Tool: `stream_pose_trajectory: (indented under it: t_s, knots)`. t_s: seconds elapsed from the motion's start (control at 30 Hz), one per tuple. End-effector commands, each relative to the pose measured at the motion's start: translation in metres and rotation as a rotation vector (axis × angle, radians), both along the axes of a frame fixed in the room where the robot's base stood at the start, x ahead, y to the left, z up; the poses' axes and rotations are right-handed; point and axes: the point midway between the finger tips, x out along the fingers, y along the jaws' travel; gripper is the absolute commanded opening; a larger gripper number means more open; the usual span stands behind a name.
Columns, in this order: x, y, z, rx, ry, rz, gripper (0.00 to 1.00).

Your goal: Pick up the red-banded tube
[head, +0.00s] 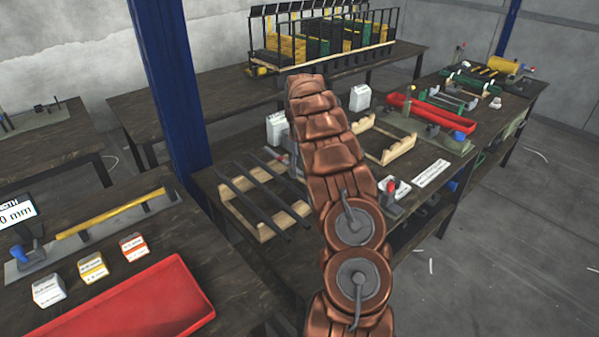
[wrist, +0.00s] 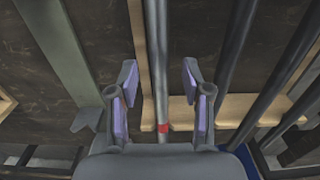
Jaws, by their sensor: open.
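In the wrist view a grey tube with a red band (wrist: 163,128) runs from the top edge down between the fingers of my gripper (wrist: 159,73). My gripper is open, with one finger on each side of the tube and a gap on both sides. The tube's lower end is hidden behind the gripper body. I cannot tell how far the fingers are above it. In the head view my arm hides the gripper, and I cannot make out the red band there.
Several dark tubes (wrist: 235,60) lie to the right of the banded one, across a pale wooden rack (wrist: 240,107). In the head view dark tubes (head: 254,207) rest on this rack. A white container (head: 277,130) stands behind it. A blue post (head: 172,90) rises at left.

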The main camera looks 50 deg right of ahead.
Motion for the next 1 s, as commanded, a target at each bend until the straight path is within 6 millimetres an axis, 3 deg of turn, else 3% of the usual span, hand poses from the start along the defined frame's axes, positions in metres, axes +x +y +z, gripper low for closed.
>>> stream_pose_trajectory:
  t_s: [0.23, 0.7, 1.0]
  knots:
    - [0.0002, -0.0002, -0.0017, -0.001, -0.001, 0.0, 0.48]
    - [0.0003, -0.0001, -0.0016, -0.001, -0.001, 0.0, 0.0]
    - [0.0004, -0.0002, -0.0014, -0.001, -0.001, 0.0, 0.0]
